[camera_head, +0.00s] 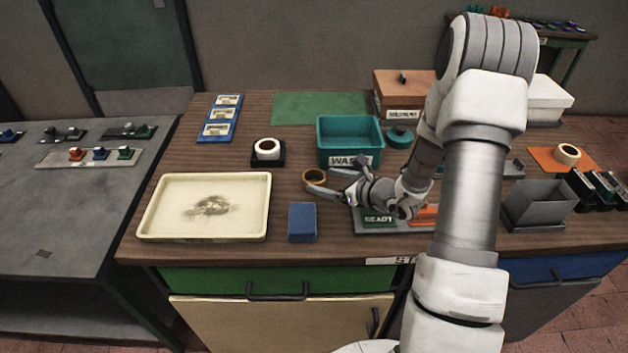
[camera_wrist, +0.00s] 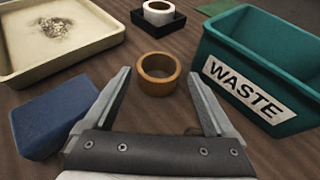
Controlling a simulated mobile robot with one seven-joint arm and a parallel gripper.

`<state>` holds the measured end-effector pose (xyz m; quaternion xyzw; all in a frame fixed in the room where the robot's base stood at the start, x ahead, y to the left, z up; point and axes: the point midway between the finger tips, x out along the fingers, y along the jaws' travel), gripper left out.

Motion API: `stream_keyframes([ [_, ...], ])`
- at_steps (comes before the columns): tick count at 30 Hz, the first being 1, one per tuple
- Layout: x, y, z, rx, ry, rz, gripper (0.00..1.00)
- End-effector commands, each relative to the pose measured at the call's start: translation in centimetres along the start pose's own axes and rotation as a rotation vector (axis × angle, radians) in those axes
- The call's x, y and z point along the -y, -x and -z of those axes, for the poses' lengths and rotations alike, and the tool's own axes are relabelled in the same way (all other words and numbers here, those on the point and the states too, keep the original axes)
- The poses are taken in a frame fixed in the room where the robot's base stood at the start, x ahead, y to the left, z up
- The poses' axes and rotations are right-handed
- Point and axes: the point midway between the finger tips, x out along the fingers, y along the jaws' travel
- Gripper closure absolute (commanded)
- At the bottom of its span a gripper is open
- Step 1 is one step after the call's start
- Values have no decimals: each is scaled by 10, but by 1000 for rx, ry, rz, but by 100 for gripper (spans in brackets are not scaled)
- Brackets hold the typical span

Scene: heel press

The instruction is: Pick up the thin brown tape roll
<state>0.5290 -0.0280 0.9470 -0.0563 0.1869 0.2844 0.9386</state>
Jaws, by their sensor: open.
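The brown tape roll (camera_wrist: 158,74) lies flat on the wooden table, its open ring facing up. In the wrist view it stands just ahead of my gripper (camera_wrist: 160,88), between the lines of the two fingers. My gripper is open and nothing is held in it. In the head view the roll (camera_head: 315,178) is beside the fingers of my gripper (camera_head: 325,182), partly hidden by them. I cannot tell from these views whether a finger touches it.
A teal WASTE bin (camera_wrist: 219,66) stands close on the right. A blue block (camera_wrist: 52,115) and a cream tray (camera_wrist: 88,48) are on the left. A white roll in a black holder (camera_wrist: 178,24) stands behind. The READY plate (camera_head: 380,222) lies under my wrist.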

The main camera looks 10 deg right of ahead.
Motion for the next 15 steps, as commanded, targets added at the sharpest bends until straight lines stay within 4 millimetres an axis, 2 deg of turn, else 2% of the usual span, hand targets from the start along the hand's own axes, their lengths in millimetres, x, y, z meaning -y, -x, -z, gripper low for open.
stream_keyframes([
  [5, -1, -11, 0, 0, 0, -2, 10],
  [12, -2, -46, -1, 0, 1, -2, 10],
  [15, -2, -55, -1, 0, 1, -2, 10],
])
